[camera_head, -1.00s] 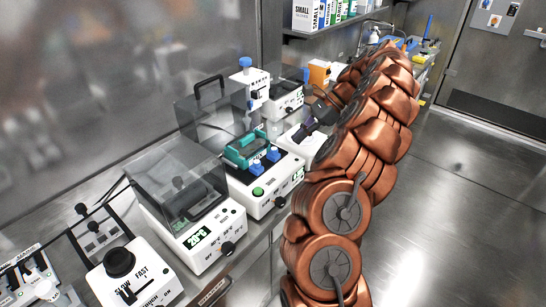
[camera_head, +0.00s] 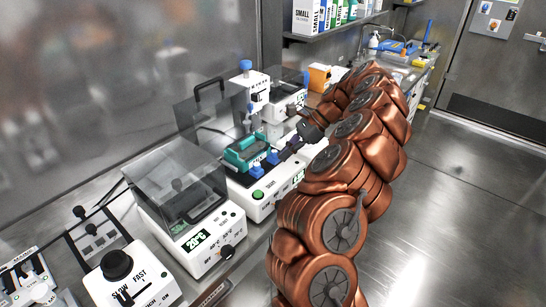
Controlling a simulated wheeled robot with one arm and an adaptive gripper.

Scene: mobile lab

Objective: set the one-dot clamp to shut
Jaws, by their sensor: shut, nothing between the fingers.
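A teal tray-like unit (camera_head: 243,150) sits on a white device (camera_head: 259,207) with a green button, mid-bench. Two small blue parts, perhaps the clamps, are at its front: a left one (camera_head: 255,169) and a right one (camera_head: 272,158). Dot marks are too small to read, so I cannot tell which is the one-dot clamp or how either is set. My dark gripper (camera_head: 283,155) is shut and empty, its tips close beside the right blue part. Whether they touch it I cannot tell.
A clear-lidded box (camera_head: 178,188) reading 20°C stands to the left. A slow/fast knob device (camera_head: 130,282) is nearer. A white blue-capped device (camera_head: 252,92) and an orange box (camera_head: 319,77) stand behind. Open floor (camera_head: 470,190) lies right.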

